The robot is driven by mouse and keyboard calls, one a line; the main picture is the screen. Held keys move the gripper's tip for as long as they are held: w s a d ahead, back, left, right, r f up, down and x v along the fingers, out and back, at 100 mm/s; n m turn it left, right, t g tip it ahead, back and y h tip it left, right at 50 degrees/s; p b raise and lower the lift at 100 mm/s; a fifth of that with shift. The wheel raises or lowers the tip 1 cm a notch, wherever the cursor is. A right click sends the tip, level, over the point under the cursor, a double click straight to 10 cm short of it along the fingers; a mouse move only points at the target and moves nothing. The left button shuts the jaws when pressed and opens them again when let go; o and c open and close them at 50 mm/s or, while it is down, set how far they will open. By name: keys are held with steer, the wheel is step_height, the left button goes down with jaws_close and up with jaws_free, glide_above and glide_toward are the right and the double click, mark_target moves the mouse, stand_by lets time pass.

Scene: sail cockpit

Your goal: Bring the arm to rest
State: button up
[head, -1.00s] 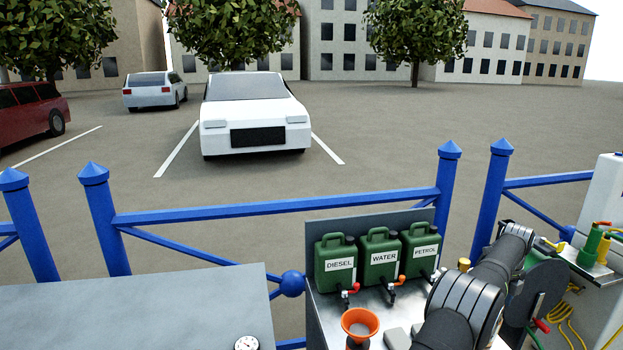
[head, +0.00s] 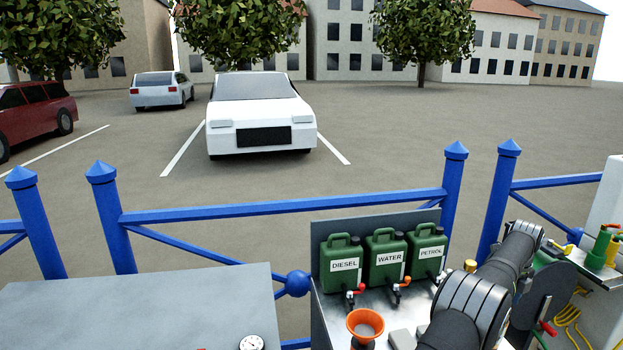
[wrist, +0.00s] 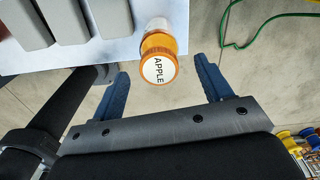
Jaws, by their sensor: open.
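My gripper (wrist: 164,88) shows in the wrist view with its two blue fingers spread wide apart, and nothing is held between them. An orange jar with a white lid labelled APPLE (wrist: 158,68) stands at the edge of a pale surface beyond the fingertips, in line with the gap. I cannot tell how far it is from the fingers. In the head view my arm reaches from the lower right over the bench, and my gripper cannot be made out there.
Green DIESEL (head: 341,265), WATER (head: 386,258) and PETROL (head: 427,252) cans with taps stand on a metal bench, an orange funnel (head: 365,324) before them. A grey table (head: 140,305) with a gauge (head: 251,342) is at left. A blue railing (head: 280,208) runs behind. A green hose (wrist: 248,42) lies on the floor.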

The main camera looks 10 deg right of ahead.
step_height(320, 180, up, 8)
steer(key=shift+f, duration=0.25)
step_height(320, 180, down, 12)
steer(key=shift+f, duration=0.15)
step_height(320, 180, up, 5)
steer(key=shift+s+f, duration=0.15)
steer(key=s+r, duration=0.7)
steer(key=s, duration=0.4)
steer(key=w+a+r+n, duration=0.2)
steer(key=w+a+n, duration=0.2)
steer(key=w+a, duration=1.9)
steer(key=w+a+n, duration=0.1)
steer(key=w+a, duration=0.3)
steer(key=a, duration=0.5)
steer(key=w+a+r+n, duration=0.1)
steer(key=w+a, duration=0.4)
steer(key=a, duration=0.5)
steer(key=w+a+n, duration=0.2)
steer(key=w+a, duration=0.3)
steer(key=a, duration=0.4)
steer(key=shift+a+r, duration=0.2)
